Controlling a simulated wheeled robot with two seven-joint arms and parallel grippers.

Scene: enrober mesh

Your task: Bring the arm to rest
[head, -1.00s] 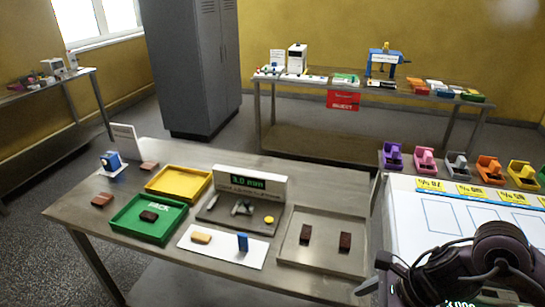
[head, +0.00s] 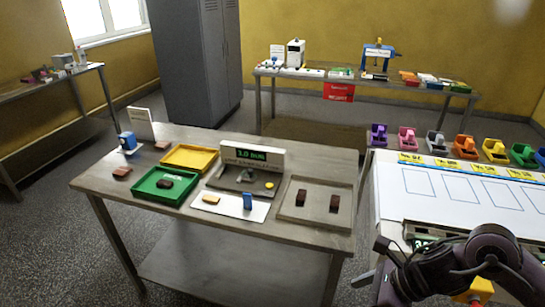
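My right arm (head: 460,265) shows dark at the lower right, in front of the white-topped bench. My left arm and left gripper are out of view. The steel table (head: 135,188) stands at the centre left, with nothing of mine over it. On it are a green tray (head: 187,190) with a dark bar inside, a yellow tray (head: 190,157), a display unit (head: 252,155) and a grey tray (head: 316,215) with two dark brown bars.
The white bench (head: 440,193) on the right carries several coloured holders, among them a purple one (head: 377,136). A back table (head: 330,77) bears a red sign (head: 339,92). A grey locker (head: 195,60) stands behind. Floor (head: 60,230) is clear at the left.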

